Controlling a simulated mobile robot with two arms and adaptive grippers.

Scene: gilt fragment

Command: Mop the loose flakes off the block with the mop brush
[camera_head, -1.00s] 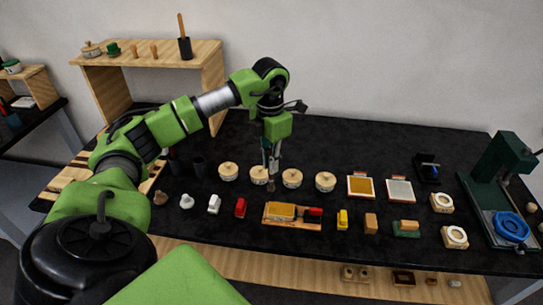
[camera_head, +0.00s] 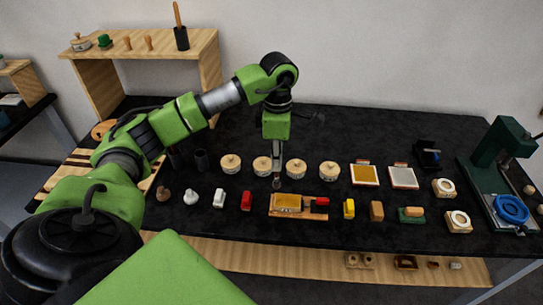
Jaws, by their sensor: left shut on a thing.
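My left gripper (camera_head: 276,151) hangs over the table behind the wooden board. It is shut on a slim upright tool, which I take to be the mop brush (camera_head: 277,182); its brownish tip points down. The gold-coloured block (camera_head: 288,202) lies on the wooden board (camera_head: 300,215), with a red piece (camera_head: 322,201) at its right end. The brush tip appears just behind the block's back edge; I cannot tell whether it touches. Loose flakes are too small to make out. My right gripper is not in view.
Several lidded round pots (camera_head: 329,170) stand in a row behind the board. Small items, such as a red one (camera_head: 246,201) and a yellow one (camera_head: 349,208), flank it. Two framed pads (camera_head: 365,174) and a green press (camera_head: 492,160) are to the right.

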